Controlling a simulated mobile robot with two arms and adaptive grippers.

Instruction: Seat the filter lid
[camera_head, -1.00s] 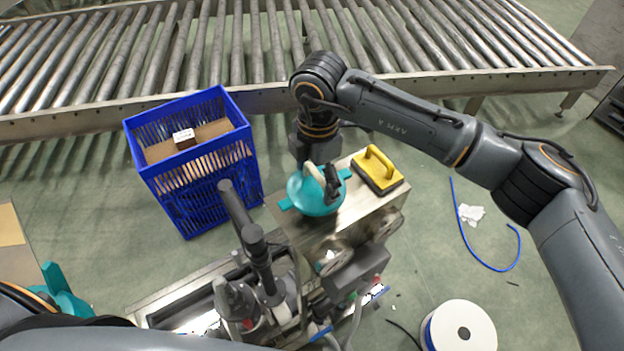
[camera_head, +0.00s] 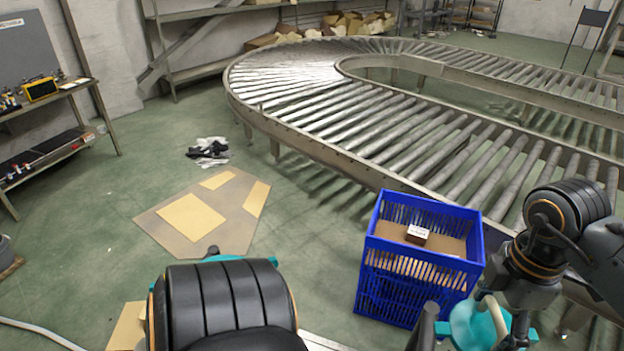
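A teal round lid (camera_head: 466,326) with a cream curved handle (camera_head: 496,314) shows at the bottom right, cut by the lower edge. My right gripper (camera_head: 508,318) is down at this handle, with a dark finger beside it. I cannot tell whether it grips the handle. Another teal part (camera_head: 226,258) shows behind my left arm's large black joint at the bottom centre-left, mostly hidden. My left gripper is hidden behind that joint. What lies under the teal lid is out of frame.
A blue crate (camera_head: 375,292) holding a small white box (camera_head: 417,235) stands left of the lid. A roller conveyor (camera_head: 420,140) curves behind it. A shelf bench (camera_head: 50,150) stands far left.

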